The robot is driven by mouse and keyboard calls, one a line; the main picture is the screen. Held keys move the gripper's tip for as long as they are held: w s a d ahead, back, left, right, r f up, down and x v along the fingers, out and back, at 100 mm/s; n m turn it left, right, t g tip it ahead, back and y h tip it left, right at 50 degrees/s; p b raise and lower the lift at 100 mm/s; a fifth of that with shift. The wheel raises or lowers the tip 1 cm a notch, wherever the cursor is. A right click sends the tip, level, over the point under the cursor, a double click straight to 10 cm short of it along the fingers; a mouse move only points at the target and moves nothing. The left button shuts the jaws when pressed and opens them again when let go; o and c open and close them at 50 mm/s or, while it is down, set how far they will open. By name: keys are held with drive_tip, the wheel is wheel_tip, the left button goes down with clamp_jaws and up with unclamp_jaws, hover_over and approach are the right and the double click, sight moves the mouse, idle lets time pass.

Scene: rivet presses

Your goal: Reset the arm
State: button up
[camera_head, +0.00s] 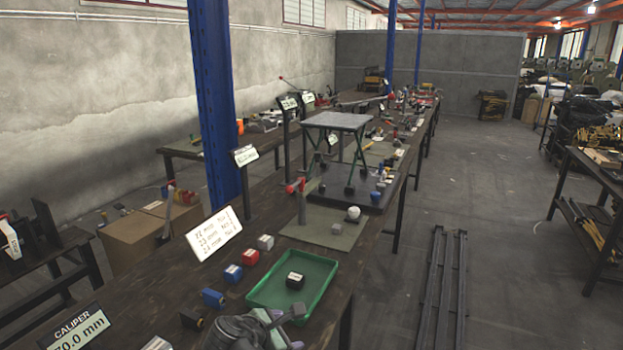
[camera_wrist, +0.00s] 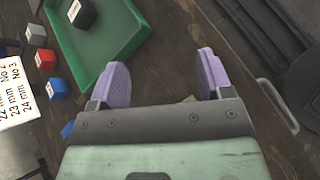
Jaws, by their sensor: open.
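My gripper (camera_wrist: 161,82) is open, with its two purple fingers spread apart and nothing between them in the wrist view. It is over the dark wooden bench, just beyond the edge of the green tray (camera_wrist: 134,42). In the head view my gripper is partly seen at the bottom, near the front of the green tray (camera_head: 257,295), and my arm hides much of its shape. A black block with a white label (camera_head: 295,281) lies in the tray; it also shows in the wrist view (camera_wrist: 82,14).
Blue (camera_head: 212,298), red (camera_head: 250,257) and grey (camera_head: 265,242) blocks stand left of the tray. A white number sign (camera_head: 214,234) stands behind them. A red-handled press (camera_head: 300,200) stands on a mat beyond the tray. A blue column (camera_head: 215,100) rises behind the bench. The right floor aisle is mostly clear.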

drive_tip(key=s+d+r+m+g+y+p, duration=0.1)
drive_tip(key=s+d+m+g+y+p, duration=0.1)
drive_tip(key=d+m, duration=0.9)
drive_tip(key=s+d+r+m+g+y+p, duration=0.1)
drive_tip(key=s+d+m+g+y+p, duration=0.2)
drive_tip(key=d+m, duration=0.9)
drive_tip(key=g+y+p, duration=0.1)
drive_tip(key=g+p, duration=0.1)
drive_tip(key=g, duration=0.1)
drive_tip(key=shift+m+p, duration=0.3)
drive_tip(key=shift+p, duration=0.1)
